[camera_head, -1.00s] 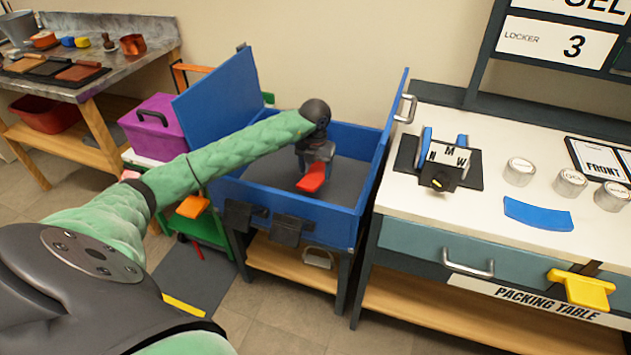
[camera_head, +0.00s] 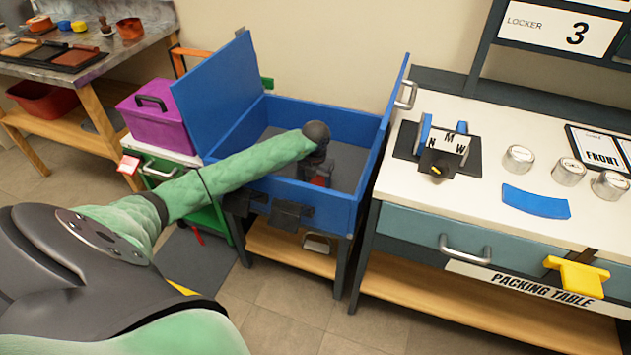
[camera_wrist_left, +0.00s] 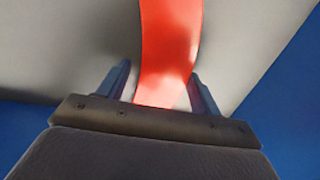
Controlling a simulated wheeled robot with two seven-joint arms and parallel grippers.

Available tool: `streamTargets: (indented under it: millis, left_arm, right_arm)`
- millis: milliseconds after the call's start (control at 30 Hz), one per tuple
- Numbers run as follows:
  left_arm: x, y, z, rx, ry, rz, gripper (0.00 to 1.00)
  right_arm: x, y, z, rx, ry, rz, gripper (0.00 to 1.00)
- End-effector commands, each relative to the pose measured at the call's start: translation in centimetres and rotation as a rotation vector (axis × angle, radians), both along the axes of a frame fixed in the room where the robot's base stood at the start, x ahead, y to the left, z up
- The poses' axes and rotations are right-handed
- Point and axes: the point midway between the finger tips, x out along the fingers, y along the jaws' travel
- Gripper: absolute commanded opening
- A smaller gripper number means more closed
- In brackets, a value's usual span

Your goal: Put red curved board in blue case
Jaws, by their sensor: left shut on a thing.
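The blue case (camera_head: 310,202) stands open on a wooden-shelved stand in the head view, with a grey floor inside. My left gripper (camera_head: 319,178) reaches down inside the case. It is shut on the red curved board (camera_head: 319,182), which is mostly hidden behind the wrist and the case's front wall. In the left wrist view the red curved board (camera_wrist_left: 168,50) extends away from between the two fingers (camera_wrist_left: 163,88), above a grey surface with blue at both sides. I cannot tell whether the board touches the case floor. My right gripper is not in view.
The case's raised blue panels (camera_head: 217,90) stand at its left and right. The packing table (camera_head: 490,195) at right holds a blue curved board (camera_head: 536,201), several silver tins and a black block device. A purple box (camera_head: 158,122) stands left of the case.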

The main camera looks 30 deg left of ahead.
Motion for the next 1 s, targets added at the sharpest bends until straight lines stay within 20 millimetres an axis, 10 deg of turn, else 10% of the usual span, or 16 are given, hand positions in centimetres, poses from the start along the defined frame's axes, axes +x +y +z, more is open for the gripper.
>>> streamTargets:
  millis: [467,500,600,1000]
  left_arm:
    - [0.02,0.05,-0.49,0.001,-0.001,0.000,0.39]
    - [0.01,0.05,-0.49,0.001,-0.001,0.000,0.69]
    - [0.01,0.05,-0.47,0.001,-0.001,0.000,0.87]
    - [0.05,0.08,-0.03,0.001,-0.002,0.000,0.87]
  right_arm:
    - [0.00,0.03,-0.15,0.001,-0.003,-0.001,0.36]
    - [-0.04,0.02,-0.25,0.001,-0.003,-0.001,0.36]
    - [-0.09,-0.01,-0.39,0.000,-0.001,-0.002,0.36]
    - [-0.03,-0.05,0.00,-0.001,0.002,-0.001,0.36]
